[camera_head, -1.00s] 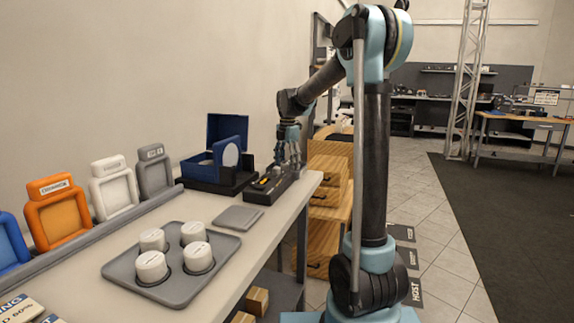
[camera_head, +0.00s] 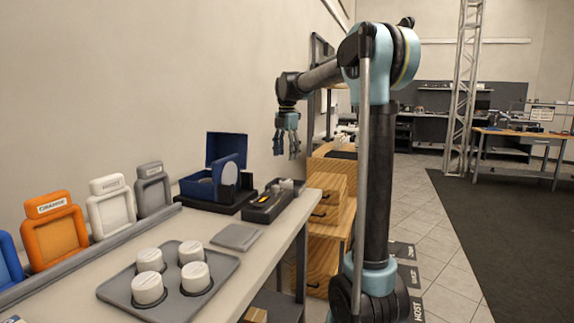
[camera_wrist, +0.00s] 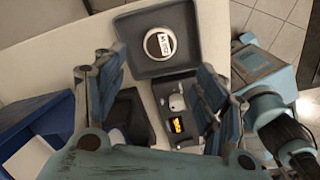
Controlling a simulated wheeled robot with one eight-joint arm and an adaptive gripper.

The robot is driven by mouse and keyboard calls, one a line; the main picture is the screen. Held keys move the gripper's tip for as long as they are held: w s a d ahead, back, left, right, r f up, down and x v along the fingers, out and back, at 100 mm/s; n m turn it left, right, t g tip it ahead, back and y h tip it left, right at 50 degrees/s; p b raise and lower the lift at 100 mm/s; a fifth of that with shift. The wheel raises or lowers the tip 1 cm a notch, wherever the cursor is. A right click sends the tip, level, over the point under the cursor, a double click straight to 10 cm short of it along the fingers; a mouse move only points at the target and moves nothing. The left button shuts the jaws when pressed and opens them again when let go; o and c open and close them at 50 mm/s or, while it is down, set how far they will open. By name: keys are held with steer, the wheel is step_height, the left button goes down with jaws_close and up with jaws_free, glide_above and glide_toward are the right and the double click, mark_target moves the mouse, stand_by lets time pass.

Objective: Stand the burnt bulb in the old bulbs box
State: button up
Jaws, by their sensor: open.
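My gripper (camera_head: 288,146) hangs in the air, open and pointing down, above the far end of the workbench. In the wrist view, its spread fingers (camera_wrist: 160,92) have nothing between them. Below them lies a black sectioned tray (camera_head: 262,212) with a small pale bulb-like item (camera_wrist: 177,102) and a yellow-marked item (camera_wrist: 176,126). I cannot tell if the pale item is the burnt bulb.
An open blue case (camera_head: 226,147) stands beside the black tray. A grey tray (camera_head: 115,290) with several white round pots and a flat grey pad (camera_head: 236,236) lie nearer. Coloured frames, including an orange one (camera_head: 53,230), line the wall. Wooden drawers (camera_head: 328,205) stand past the bench end.

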steer(key=s+d+f+m, duration=0.3)
steer(key=s+d+m, duration=0.1)
steer(key=s, duration=0.3)
steer(key=s+d+f+m+t, duration=0.1)
steer(key=s+d+f+m, duration=0.3)
steer(key=s, duration=0.3)
steer(key=s+d+f+m, duration=0.2)
steer(key=s+d+m, duration=0.25)
steer(key=s, duration=0.25)
steer(key=s+d+f+m, duration=0.2)
steer(key=s+f+m, duration=0.4)
steer(key=s+f, duration=0.2)
steer(key=s+d+f+m+t, duration=0.1)
steer(key=s+d+f+m, duration=0.1)
steer(key=s+f+m, duration=0.5)
step_height(320, 180, down, 3)
steer(key=shift+s+r, duration=0.2)
steer(key=shift+s, duration=0.8)
